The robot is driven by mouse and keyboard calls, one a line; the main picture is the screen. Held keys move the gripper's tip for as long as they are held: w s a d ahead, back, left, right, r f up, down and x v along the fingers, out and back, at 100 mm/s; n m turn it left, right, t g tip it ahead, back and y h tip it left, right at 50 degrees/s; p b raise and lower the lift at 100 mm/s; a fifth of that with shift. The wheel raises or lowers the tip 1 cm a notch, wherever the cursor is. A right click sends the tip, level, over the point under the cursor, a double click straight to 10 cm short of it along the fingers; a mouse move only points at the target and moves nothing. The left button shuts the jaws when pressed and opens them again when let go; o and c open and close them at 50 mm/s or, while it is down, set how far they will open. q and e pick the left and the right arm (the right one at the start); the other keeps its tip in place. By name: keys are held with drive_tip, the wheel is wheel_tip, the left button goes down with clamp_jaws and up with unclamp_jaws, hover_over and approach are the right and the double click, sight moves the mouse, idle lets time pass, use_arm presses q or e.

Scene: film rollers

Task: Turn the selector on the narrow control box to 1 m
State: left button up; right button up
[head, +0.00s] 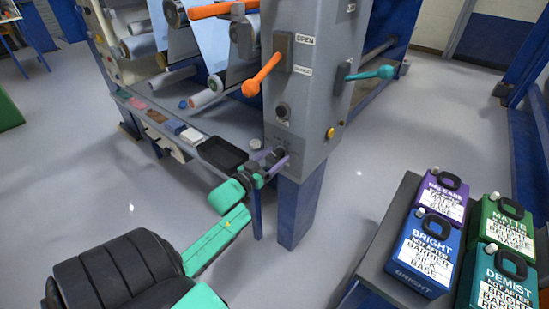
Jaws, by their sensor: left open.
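The narrow grey control box (310,100) stands upright on a blue post in the middle of the head view. A round dark knob (282,110) sits low on its left face, with small markings below that I cannot read. My left gripper (277,160) is open at the bottom of that same face, below the round knob. A small dark part shows between or just behind its fingers; I cannot tell whether it is the selector or whether the fingers touch it. The selector's setting cannot be read. My right gripper is out of view.
An orange lever (262,75) and a teal lever (371,73) stick out from the box above my gripper. A yellow button (330,133) is on its right face. A black tray (222,153) lies close left. Labelled jugs (425,250) stand at lower right.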

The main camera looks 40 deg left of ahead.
use_arm(q)
clamp_jaws()
drive_tip(key=shift+m, duration=0.3)
drive_tip(key=shift+m+p, duration=0.45)
drive_tip(key=shift+m, duration=0.15)
drive_tip(key=shift+m+p, duration=0.4)
drive_tip(key=shift+m, duration=0.8)
drive_tip(key=shift+f+m, duration=0.1)
drive_tip(key=shift+m, duration=2.1)
unclamp_jaws()
